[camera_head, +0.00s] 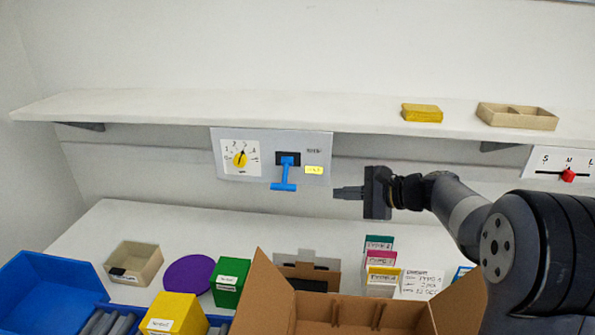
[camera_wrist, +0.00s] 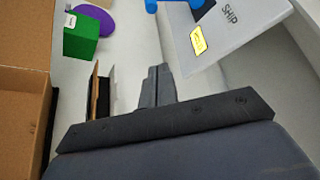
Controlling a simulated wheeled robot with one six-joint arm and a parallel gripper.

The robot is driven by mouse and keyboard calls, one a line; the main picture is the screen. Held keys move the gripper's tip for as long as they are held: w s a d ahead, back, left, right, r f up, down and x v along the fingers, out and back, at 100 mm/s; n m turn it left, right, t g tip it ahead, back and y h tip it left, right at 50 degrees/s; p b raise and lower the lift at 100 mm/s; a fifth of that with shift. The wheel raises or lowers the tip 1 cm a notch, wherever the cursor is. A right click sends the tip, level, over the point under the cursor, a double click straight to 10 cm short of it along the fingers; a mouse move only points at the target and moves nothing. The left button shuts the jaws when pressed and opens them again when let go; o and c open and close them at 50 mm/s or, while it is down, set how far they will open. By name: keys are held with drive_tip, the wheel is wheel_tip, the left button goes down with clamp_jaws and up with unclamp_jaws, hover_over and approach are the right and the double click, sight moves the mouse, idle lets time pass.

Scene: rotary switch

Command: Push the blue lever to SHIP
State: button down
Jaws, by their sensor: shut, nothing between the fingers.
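The blue lever (camera_head: 284,174) is on a grey wall panel (camera_head: 228,171) under the shelf. Its crossbar hangs low, below the dark slot. A grey SHIP label (camera_head: 313,151) is at the panel's upper right, above a bright yellow label (camera_head: 314,170). My gripper (camera_head: 336,192) is shut and empty, to the right of the lever and apart from it, at about crossbar height. In the wrist view, the shut fingers (camera_wrist: 156,84) point toward the panel's lower side. Parts of the blue lever (camera_wrist: 151,5) show at the top edge; the rest is cut off.
A yellow-knobbed dial (camera_head: 240,159) is left of the lever. The shelf (camera_head: 250,108) overhangs the panel. Below stand an open cardboard box (camera_head: 350,310), a green box (camera_head: 230,282) and colored cards (camera_head: 380,260). A red-knobbed slider (camera_head: 567,175) is far right.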

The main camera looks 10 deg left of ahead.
sight(285, 174)
drive_tip(key=a+p, duration=0.3)
drive_tip(key=a, duration=0.6)
drive_tip(key=shift+w+a+f, duration=0.15)
drive_tip(key=shift+w+a, duration=0.2)
drive_tip(key=shift+s+p, duration=0.1)
drive_tip(key=shift+p, duration=0.25)
drive_tip(key=shift+r+m+p, duration=0.2)
drive_tip(key=shift+m+p, duration=0.1)
drive_tip(key=shift+p, duration=0.1)
